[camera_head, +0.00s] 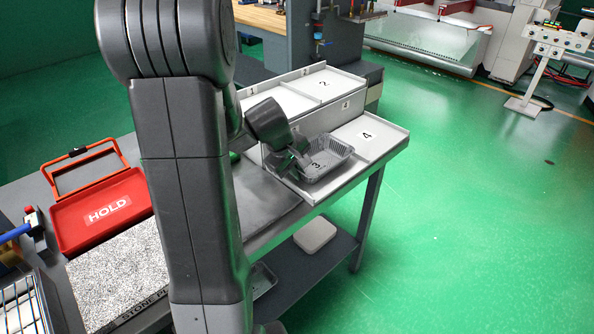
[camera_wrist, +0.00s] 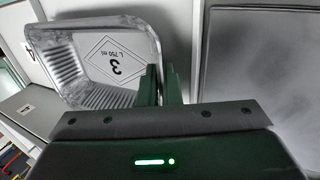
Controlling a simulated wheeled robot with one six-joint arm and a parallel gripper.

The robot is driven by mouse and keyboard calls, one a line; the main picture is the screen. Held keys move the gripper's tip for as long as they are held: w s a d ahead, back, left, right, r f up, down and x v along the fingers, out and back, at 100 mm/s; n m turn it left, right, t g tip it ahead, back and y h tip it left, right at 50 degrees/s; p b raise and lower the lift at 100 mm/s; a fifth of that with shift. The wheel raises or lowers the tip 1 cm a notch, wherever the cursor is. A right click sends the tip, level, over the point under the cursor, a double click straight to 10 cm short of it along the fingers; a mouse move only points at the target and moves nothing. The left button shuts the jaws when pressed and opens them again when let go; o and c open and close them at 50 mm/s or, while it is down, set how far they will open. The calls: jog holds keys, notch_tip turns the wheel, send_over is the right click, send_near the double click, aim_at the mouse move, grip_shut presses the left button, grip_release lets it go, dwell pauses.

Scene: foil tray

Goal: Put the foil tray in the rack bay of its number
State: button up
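The foil tray (camera_head: 328,158) is a shallow silver tray with ribbed walls. Its floor label reads 3 and, in the wrist view, "L 750 ml" (camera_wrist: 117,60). It is over the left bay of the rack's lower front level, left of bay 4 (camera_head: 367,134). The bay's own number is hidden. My gripper (camera_head: 301,162) is at the tray's left side. In the wrist view its fingers (camera_wrist: 161,86) are close together with the tray's side wall between them. I cannot tell whether the tray rests on the bay floor.
A red HOLD box (camera_head: 103,212) with an open lid frame and a speckled stone plate (camera_head: 120,273) are left on the bench. A grey mat (camera_head: 262,197) lies left of the rack.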

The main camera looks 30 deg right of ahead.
jog(key=o, duration=0.5)
jog(key=shift+c, duration=0.2)
jog(key=v, duration=0.7)
jog(key=shift+r+p, duration=0.3)
jog(key=shift+p, duration=0.1)
jog(key=shift+f, duration=0.15)
jog(key=x, duration=0.7)
